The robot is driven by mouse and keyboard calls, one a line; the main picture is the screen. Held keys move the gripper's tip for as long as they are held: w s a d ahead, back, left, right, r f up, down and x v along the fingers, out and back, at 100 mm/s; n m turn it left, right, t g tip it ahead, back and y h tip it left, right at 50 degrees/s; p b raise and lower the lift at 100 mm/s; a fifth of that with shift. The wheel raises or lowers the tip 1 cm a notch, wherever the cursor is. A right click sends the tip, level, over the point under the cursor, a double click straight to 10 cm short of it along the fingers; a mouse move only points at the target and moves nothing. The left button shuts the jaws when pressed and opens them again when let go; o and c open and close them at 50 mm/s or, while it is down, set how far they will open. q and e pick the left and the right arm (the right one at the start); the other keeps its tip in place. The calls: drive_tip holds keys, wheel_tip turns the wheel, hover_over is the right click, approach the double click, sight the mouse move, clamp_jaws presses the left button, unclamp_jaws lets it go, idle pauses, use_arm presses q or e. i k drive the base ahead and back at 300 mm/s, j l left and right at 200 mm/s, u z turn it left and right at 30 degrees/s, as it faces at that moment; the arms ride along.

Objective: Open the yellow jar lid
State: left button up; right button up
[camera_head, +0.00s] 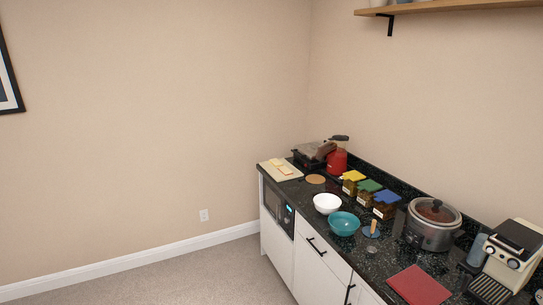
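A jar with a yellow lid (354,176) stands on the dark counter, at the left end of a row of three similar jars. Its lid looks closed. Its body is see-through with brownish contents. Beside it to the right stand a jar with a green lid (369,186) and a jar with a blue lid (386,197). Neither of my grippers shows in the head view.
A shelf (450,7) hangs above. The carpet (190,281) at left is clear.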

sight(354, 175)
drive_tip(key=i+j+z, duration=0.2)
drive_tip(key=i, duration=0.25)
drive_tip(key=i+j+z, duration=0.2)
drive_tip(key=i, duration=0.3)
